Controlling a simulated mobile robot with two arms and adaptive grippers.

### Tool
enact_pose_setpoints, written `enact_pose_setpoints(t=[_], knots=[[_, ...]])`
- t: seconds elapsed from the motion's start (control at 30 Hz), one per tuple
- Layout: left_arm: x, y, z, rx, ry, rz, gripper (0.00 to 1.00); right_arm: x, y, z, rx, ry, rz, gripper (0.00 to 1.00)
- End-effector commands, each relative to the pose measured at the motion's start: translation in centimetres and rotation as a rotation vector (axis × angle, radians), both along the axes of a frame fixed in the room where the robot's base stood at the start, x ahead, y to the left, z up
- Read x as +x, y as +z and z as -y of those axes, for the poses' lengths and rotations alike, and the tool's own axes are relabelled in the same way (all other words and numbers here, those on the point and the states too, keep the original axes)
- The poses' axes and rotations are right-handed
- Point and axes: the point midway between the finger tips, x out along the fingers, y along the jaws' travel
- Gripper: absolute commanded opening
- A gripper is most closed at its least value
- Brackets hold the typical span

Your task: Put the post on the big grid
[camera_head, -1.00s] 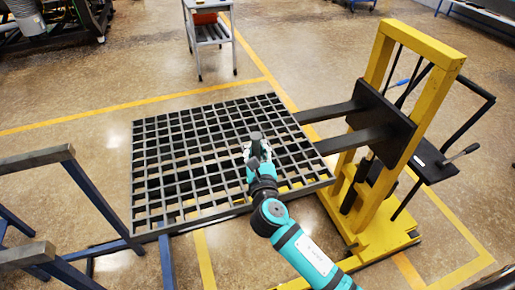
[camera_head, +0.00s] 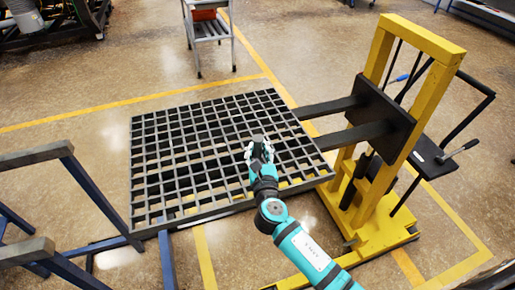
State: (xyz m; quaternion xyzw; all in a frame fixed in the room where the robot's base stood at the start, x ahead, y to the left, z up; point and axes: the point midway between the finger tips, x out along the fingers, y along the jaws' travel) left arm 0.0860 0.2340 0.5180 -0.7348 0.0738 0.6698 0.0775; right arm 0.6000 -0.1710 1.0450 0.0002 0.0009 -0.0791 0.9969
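The big grid (camera_head: 160,183) is a dark lattice plate lying flat at the centre. My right gripper (camera_head: 258,152) is over the right half of the grid, its arm coming in from the lower right. A short dark post (camera_head: 258,141) stands out between its pale fingers, roughly upright. The post's lower end is hidden by the gripper, so I cannot tell whether it touches the grid or whether the fingers press on it. My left gripper is not in view.
A yellow lift stacker (camera_head: 432,95) stands at the right, its dark forks (camera_head: 345,137) reaching to the grid. A blue-legged frame (camera_head: 90,195) is at the left. The grid's left half is clear.

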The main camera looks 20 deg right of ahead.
Motion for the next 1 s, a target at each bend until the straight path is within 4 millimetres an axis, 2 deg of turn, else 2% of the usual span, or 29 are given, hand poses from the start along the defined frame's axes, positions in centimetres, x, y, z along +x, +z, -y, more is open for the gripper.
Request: enact_pose_setpoints(t=[0.1,0.37,0.47,0.8,1.0], knots=[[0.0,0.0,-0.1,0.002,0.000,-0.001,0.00,0.0,0.0,0.0,0.000,0.000,0.000,0.31],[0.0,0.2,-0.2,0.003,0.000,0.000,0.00,0.0,0.3,0.0,0.000,0.000,0.000,0.31],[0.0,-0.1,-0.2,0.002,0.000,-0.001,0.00,-0.8,0.1,-0.1,-0.001,0.001,-0.001,0.31],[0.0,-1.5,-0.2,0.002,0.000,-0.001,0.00,-7.7,-0.1,-1.2,0.000,0.001,-0.002,0.31],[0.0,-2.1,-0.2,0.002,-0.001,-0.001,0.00,-10.8,0.0,-1.7,0.000,0.000,0.000,0.31]])
